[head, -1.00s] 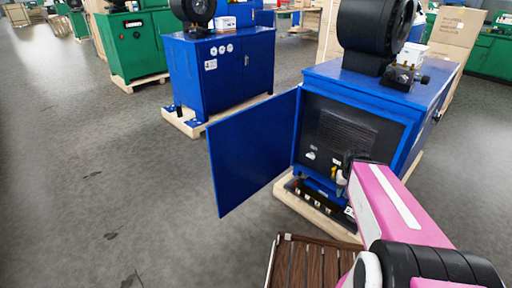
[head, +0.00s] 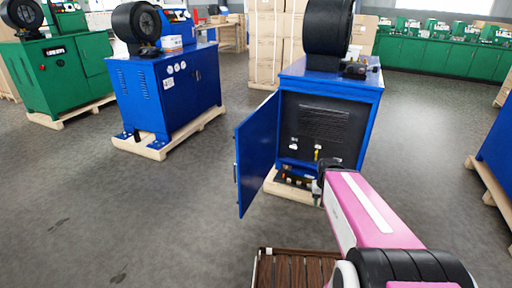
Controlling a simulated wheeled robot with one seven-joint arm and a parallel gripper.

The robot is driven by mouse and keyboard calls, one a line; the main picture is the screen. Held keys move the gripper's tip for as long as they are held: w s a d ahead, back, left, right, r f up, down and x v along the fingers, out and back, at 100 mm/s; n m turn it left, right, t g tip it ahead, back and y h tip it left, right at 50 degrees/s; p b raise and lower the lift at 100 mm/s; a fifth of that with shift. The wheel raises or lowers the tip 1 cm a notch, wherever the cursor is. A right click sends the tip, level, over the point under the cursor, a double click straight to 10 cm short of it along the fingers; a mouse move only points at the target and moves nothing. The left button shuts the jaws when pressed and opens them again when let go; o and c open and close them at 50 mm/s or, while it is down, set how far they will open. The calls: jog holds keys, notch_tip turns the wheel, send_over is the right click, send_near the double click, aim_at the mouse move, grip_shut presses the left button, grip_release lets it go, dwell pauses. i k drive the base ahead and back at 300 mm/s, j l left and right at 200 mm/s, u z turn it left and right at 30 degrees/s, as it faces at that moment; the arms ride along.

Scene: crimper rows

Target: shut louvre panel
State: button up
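The blue panel (head: 257,152) is a flat door hinged on the left side of the blue crimper cabinet (head: 376,98). It stands open, swung out toward me and to the left. The dark cabinet interior (head: 318,122) shows, with a slatted dark plate and small fittings. My pink arm reaches in from the lower right. My gripper (head: 322,178) is at its far end, in front of the cabinet's lower opening and right of the panel, apart from the panel in the picture. Its fingers are dark and too small to read.
A brown slatted surface (head: 297,270) lies at the bottom centre. Another blue crimper (head: 167,88) on a wooden pallet stands at the left, with a green machine (head: 64,72) beyond. Part of a blue machine (head: 497,150) stands at the right edge. The grey floor (head: 150,215) at left is clear.

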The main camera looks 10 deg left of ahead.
aim_at(256, 137)
jog(key=j+z, duration=0.1)
jog(key=j, duration=0.4)
jog(key=j+z, duration=0.1)
jog(key=j, duration=0.4)
jog(key=k+j+z, duration=0.15)
jog(key=j, duration=0.3)
jog(key=j+z, duration=0.1)
jog(key=j, duration=0.4)
jog(key=k+j+z, duration=0.1)
jog(key=j, duration=0.35)
jog(key=i+j+z, duration=0.15)
jog(key=j, duration=0.25)
jog(key=i+j+z, duration=0.1)
jog(key=j, duration=0.3)
jog(key=i+j+z, duration=0.15)
jog(key=j, duration=0.25)
jog(key=j+z, duration=0.15)
jog(key=j, duration=0.3)
